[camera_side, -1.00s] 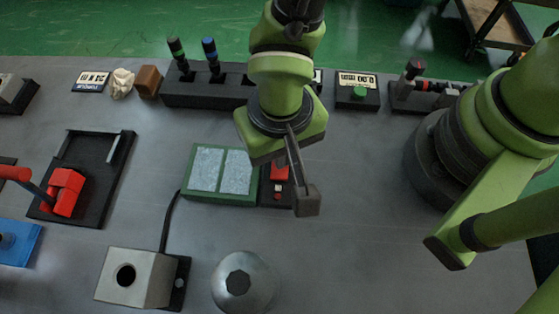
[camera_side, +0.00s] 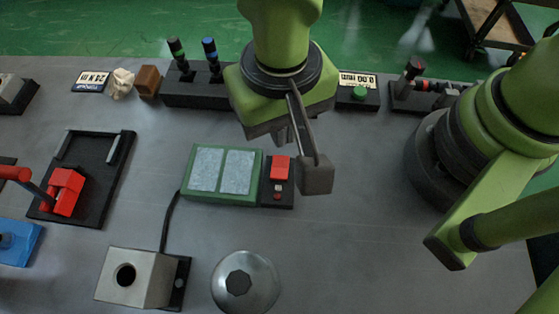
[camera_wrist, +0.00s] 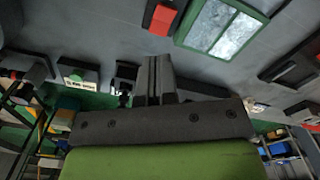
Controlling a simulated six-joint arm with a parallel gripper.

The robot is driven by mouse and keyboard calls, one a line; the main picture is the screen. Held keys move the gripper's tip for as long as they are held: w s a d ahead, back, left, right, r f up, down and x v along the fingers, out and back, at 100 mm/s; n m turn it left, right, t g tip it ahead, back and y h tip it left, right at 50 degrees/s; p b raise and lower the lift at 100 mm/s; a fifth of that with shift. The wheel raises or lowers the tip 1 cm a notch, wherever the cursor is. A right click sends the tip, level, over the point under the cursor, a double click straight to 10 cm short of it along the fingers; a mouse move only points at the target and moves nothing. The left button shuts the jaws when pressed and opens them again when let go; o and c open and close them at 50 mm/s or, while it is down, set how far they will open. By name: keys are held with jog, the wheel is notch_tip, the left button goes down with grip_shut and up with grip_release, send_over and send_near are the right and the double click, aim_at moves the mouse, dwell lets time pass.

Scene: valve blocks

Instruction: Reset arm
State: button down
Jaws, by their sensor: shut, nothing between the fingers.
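My gripper (camera_side: 284,136) hangs in the air above the table in the side view, over the back of the panel area, and it is shut and empty. In the wrist view its dark fingers (camera_wrist: 155,78) are pressed together with nothing between them. A bracket with a grey block, part of my wrist, hangs beside it. The green-framed panel (camera_side: 222,172) lies flat on the table, below and left of my gripper. A black box with a red button (camera_side: 280,167) sits at the panel's right side. My gripper appears apart from both.
A black rack with coloured handles (camera_side: 195,95) and a green-button counter box (camera_side: 358,92) stand at the back. A black tray with a red block (camera_side: 95,175) is at left. A metal box (camera_side: 135,279) and steel dome (camera_side: 245,283) stand in front. The table at front right is clear.

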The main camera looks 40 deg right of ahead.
jog(key=w+d+r+t+y, duration=0.1)
jog(key=w+d+r, duration=0.35)
jog(key=r, duration=0.45)
jog(key=s+d+r+t, duration=0.3)
jog(key=d+r, duration=0.3)
jog(key=d, duration=0.2)
jog(key=s+d+r+m+t+y, duration=0.1)
jog(key=s+d+r+t, duration=0.2)
jog(key=s+d+r, duration=0.2)
jog(key=d+r, duration=0.1)
jog(key=d, duration=0.1)
jog(key=shift+s+d, duration=0.15)
jog(key=shift+d, duration=0.2)
jog(key=shift+r, duration=0.1)
